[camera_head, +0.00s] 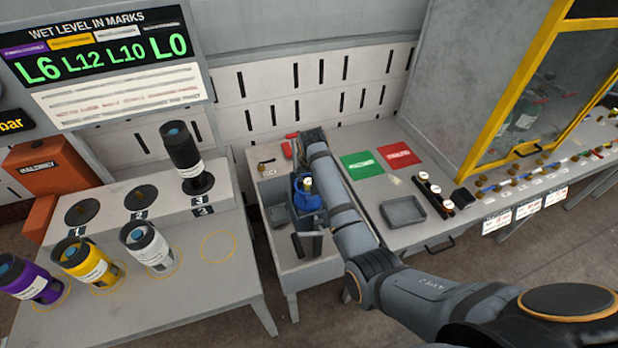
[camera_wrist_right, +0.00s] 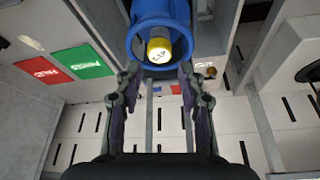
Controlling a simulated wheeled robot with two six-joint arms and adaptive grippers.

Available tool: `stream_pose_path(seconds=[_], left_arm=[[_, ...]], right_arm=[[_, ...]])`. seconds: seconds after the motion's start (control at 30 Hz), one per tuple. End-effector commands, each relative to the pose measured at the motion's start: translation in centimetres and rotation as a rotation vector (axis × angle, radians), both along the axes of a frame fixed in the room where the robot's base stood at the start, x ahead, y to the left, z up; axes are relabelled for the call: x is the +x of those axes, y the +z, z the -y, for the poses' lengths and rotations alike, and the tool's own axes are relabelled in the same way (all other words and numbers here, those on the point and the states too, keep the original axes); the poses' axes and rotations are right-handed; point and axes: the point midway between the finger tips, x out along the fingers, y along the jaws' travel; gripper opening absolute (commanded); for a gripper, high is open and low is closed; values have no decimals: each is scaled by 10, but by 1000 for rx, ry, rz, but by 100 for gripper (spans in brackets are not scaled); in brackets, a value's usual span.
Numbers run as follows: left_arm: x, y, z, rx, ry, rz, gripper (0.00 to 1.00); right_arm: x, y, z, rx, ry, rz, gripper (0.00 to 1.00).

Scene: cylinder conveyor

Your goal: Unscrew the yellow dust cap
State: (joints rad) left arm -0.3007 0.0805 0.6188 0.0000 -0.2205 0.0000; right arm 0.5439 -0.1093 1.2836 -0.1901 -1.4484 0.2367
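The yellow dust cap (camera_wrist_right: 159,47) sits on the end of a blue cylinder (camera_wrist_right: 146,12), inside the cylinder's blue collar. In the head view the blue cylinder (camera_head: 306,201) stands in a grey open bin, with the small pale yellow cap (camera_head: 307,184) at its top. My right gripper (camera_wrist_right: 160,72) is open and empty in the right wrist view. Its fingertips lie to either side of the cap's near end, with a gap on both sides. In the head view my right gripper (camera_head: 301,160) is partly hidden by my forearm. My left gripper is out of view.
The grey bin (camera_head: 277,250) has walls around the cylinder. A green mat (camera_head: 361,165) and a red mat (camera_head: 398,156) lie on the bench to its right, with a grey tray (camera_head: 403,211). Purple, yellow, white and black cylinders stand at the left.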

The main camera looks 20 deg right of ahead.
Motion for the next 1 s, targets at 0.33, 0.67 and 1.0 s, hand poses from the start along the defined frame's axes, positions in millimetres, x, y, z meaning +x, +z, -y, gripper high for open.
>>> stream_pose_path(seconds=[0.33,0.67,1.0], left_arm=[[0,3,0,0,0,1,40],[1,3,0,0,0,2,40],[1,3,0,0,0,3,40]], right_arm=[[22,-54,5,0,0,-1,39],[24,-61,6,1,-1,1,39],[24,-61,6,1,0,1,31]])
